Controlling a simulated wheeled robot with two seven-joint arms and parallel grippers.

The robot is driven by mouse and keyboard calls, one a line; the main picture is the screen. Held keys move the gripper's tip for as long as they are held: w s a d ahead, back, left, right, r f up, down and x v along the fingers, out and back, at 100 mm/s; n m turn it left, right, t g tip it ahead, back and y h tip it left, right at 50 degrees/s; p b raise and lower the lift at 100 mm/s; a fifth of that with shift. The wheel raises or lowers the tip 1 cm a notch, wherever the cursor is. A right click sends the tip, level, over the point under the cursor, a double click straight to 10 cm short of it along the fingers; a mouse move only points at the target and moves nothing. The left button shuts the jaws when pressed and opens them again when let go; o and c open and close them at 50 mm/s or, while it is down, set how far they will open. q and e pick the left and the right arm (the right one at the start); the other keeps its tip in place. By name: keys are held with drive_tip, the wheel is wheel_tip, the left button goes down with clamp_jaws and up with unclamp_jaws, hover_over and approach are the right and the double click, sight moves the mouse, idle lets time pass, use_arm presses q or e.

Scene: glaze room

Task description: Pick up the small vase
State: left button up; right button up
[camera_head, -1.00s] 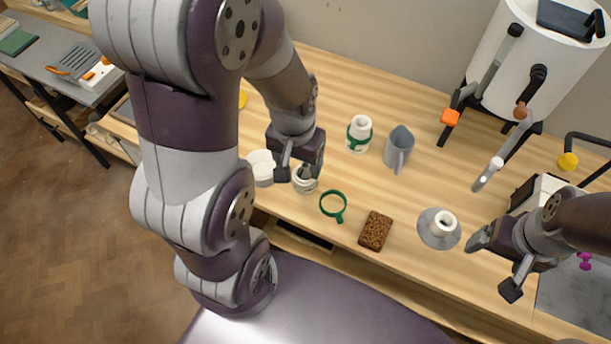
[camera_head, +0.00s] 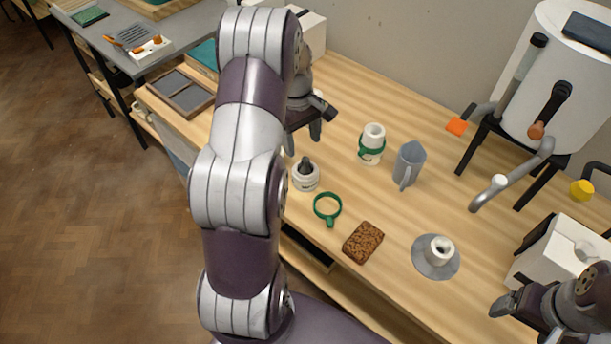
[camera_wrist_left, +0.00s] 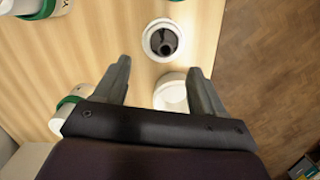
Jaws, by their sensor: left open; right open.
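A small white vase (camera_head: 439,249) with a round open mouth stands upright on a flat grey disc (camera_head: 424,268), right of centre on the table in the head view. My left gripper (camera_head: 303,138) is open and empty, far to the left of the vase and partly hidden by my arm. In the left wrist view its spread fingers (camera_wrist_left: 160,72) point toward a white bowl (camera_wrist_left: 172,92) and a white jar (camera_wrist_left: 150,30) with something dark in it. My right gripper (camera_head: 522,322) is open at the lower right, apart from the vase.
A brown sponge (camera_head: 363,242), green ring (camera_head: 318,203), grey pitcher (camera_head: 409,167) and green-collared white container (camera_head: 372,140) stand left of the vase. The jar (camera_head: 306,182) is near the front edge. A white box (camera_head: 555,252) and a white drum on legs (camera_head: 550,80) are right.

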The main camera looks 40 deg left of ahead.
sight(305, 159)
use_arm(q)
drive_tip(key=shift+d+f, duration=0.25)
drive_tip(key=f, duration=0.3)
drive_tip(key=s+d+f, duration=0.1)
drive_tip(key=f, duration=0.1)
drive_tip(key=shift+f+p, duration=0.1)
drive_tip(key=shift+p, duration=0.3)
drive_tip(key=shift+d, duration=0.1)
drive_tip(key=c, duration=1)
